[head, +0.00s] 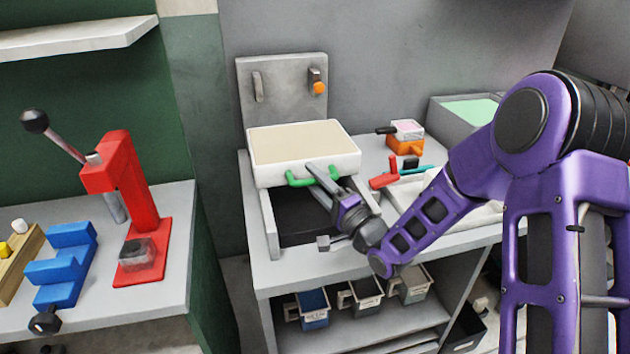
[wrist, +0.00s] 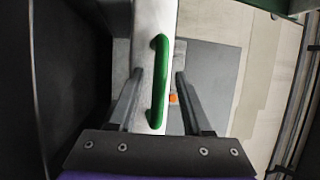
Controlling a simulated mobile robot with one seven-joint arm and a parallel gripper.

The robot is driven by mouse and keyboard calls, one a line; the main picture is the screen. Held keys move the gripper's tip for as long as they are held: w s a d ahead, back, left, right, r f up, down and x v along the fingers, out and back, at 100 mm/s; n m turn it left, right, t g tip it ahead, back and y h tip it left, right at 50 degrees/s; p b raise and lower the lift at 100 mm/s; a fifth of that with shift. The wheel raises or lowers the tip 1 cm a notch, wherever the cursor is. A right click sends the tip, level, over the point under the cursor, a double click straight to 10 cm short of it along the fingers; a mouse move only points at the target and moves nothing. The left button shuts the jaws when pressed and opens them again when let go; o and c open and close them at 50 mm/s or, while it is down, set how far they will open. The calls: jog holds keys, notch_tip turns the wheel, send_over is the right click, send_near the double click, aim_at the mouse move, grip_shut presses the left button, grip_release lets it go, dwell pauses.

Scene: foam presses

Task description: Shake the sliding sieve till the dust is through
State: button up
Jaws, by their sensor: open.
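The sliding sieve (head: 300,145) is a white tray with a pale, sand-coloured top. It sits at the back of a white frame (head: 268,225) with a dark bed (head: 305,218). A green handle (head: 300,181) is on the sieve's front. My gripper (head: 322,170) is at this handle in the head view. In the wrist view the green handle (wrist: 158,80) lies between the two open fingers (wrist: 155,92), apart from both. The gripper hides part of the handle in the head view. I cannot tell how much dust lies in the sieve.
A red lever press (head: 125,180) and blue blocks (head: 65,262) stand on the left bench. An orange block (head: 405,146) and red and teal tools (head: 385,178) lie right of the sieve. Several bins (head: 366,296) sit on the shelf below. A grey panel (head: 285,85) stands behind.

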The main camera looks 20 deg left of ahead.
grip_shut()
dwell(1.4)
